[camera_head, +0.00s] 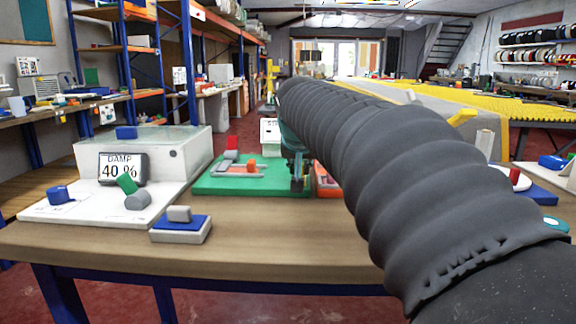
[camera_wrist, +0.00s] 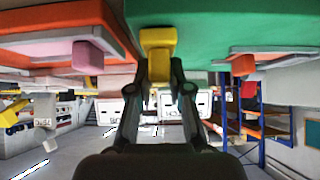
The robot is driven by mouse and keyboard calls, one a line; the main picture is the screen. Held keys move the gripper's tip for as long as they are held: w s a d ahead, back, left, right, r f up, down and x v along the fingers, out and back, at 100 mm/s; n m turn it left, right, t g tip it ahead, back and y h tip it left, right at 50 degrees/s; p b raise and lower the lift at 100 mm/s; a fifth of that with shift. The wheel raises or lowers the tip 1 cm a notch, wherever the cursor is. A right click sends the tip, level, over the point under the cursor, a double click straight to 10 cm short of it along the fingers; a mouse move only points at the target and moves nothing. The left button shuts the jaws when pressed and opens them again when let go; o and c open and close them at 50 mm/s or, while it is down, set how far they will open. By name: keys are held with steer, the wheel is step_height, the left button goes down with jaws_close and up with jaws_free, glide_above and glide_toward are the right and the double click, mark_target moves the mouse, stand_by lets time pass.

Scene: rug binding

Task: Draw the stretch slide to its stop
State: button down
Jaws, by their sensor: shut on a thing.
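My gripper (camera_head: 298,172) is over the right part of a green board (camera_head: 215,187) on the bench, partly hidden behind my dark ribbed arm. In the wrist view, which looks upside down, my gripper (camera_wrist: 158,72) is shut on a yellow block (camera_wrist: 157,42) beside the green board (camera_wrist: 205,25). The block looks like a handle; whether it is the stretch slide's, I cannot tell. The head view hides it. A white sign (camera_head: 270,131) starting "ST" stands behind the board. The slide's track and stop are not clearly visible.
A red block (camera_head: 232,143) and an orange piece (camera_head: 252,165) stand on the green board. Left is a white unit with a "DAMP 40 %" display (camera_head: 122,169) and a green lever (camera_head: 127,183). A blue-and-white block (camera_head: 180,225) sits in front. The bench front (camera_head: 270,250) is clear.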

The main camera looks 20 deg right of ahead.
steer(key=shift+d, duration=0.1)
steer(key=c, duration=1.1)
jaws_free()
steer(key=shift+s+d, duration=0.1)
steer(key=shift+d, duration=0.1)
steer(key=shift+a, duration=0.1)
steer(key=shift+s+a+r, duration=0.15)
steer(key=shift+r, duration=0.05)
steer(key=v, duration=1.1)
steer(key=shift+s+a+r, duration=0.1)
steer(key=shift+s+r, duration=0.05)
